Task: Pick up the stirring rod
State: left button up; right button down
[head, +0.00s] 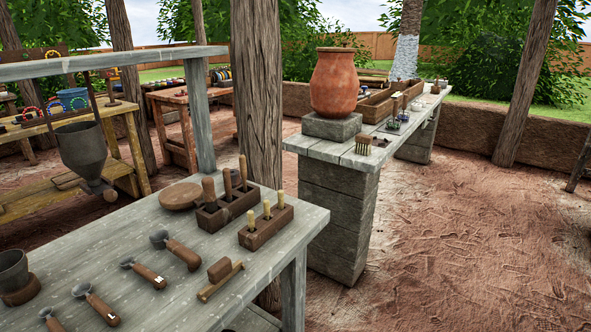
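I cannot tell for certain which thing is the stirring rod. Several upright wooden handles stand in a dark wooden holder (222,211) on the near grey table (150,215). Several lighter handles stand in a second holder (262,232) to its right, near the table's right edge. The lower ends of these tools are hidden in the holders. A small wooden tool with a block on a bar (221,280) lies in front of them. Neither of my grippers is in view.
A metal hopper (82,150) hangs at left. A wooden post (257,110) stands behind. A clay pot (334,85) tops another table. Open ground lies right.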

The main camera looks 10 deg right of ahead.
aim_at(242, 158)
jog(key=l+u, duration=0.1)
jog(key=u, duration=0.75)
jog(key=l+u, duration=0.4)
jog(key=i+l+u, duration=0.1)
jog(key=l+u, duration=0.4)
jog(key=l, duration=0.3)
jog(key=k+l+u, duration=0.15)
jog(key=l, duration=0.3)
